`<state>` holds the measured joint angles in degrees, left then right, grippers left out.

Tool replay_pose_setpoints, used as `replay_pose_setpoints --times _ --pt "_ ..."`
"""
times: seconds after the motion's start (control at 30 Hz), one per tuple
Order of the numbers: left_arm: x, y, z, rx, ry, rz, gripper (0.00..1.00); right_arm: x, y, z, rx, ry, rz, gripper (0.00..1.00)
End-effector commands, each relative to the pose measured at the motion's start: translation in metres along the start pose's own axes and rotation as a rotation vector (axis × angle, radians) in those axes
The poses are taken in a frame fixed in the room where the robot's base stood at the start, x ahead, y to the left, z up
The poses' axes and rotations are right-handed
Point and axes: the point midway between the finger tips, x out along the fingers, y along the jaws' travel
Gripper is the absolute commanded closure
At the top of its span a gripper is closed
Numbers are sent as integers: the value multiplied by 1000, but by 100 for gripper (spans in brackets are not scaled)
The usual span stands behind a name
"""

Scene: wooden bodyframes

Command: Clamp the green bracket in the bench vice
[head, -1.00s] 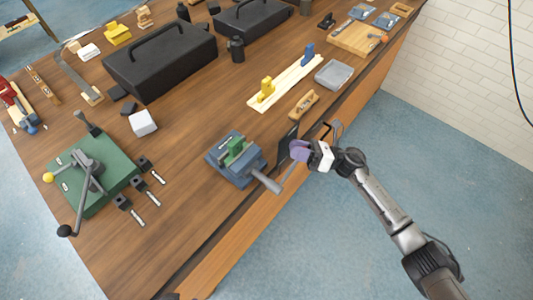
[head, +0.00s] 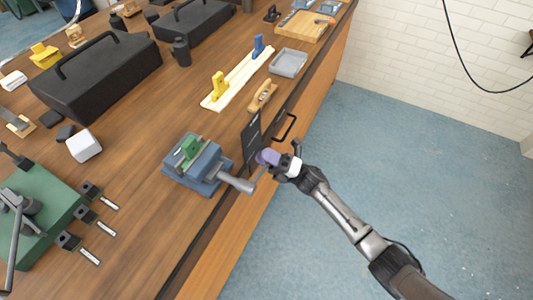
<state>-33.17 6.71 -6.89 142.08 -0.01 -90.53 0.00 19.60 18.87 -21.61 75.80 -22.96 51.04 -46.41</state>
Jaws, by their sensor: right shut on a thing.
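The blue-grey bench vice (head: 208,165) stands near the bench's front edge. The green bracket (head: 190,147) sits between its jaws; I cannot tell whether both jaws touch it. The vice's grey screw (head: 236,183) points out over the edge, with a thin handle bar (head: 257,178) across its end. My right gripper (head: 268,158), with purple fingers, is shut on the upper end of this bar, just beyond the bench edge. The fingers hide that end of the bar. My left gripper is not in view.
A green-based machine (head: 45,205) with a lever and several small black blocks (head: 88,190) stand left of the vice. A white block (head: 84,146) and a black toolbox (head: 100,80) lie behind. The floor at right is clear.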

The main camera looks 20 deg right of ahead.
Motion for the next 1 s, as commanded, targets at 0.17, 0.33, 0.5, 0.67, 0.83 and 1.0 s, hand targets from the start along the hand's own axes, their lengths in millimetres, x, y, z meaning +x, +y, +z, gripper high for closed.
replay_pose_setpoints --times 0.17,0.33,0.5,0.67,0.83,1.0 --pt "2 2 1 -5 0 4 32 -3 -6 -4 41 -26 4 100" --pt "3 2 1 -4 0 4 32 -4 -7 -4 58 -37 6 100" --pt "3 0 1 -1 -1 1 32 -4 -7 -5 61 -39 7 100" --pt "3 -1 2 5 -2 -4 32 -4 -7 -5 61 -38 7 100" --pt "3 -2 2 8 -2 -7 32 -4 -7 -5 60 -38 7 57" --pt "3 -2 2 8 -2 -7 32 -4 -7 -4 59 -38 7 42"
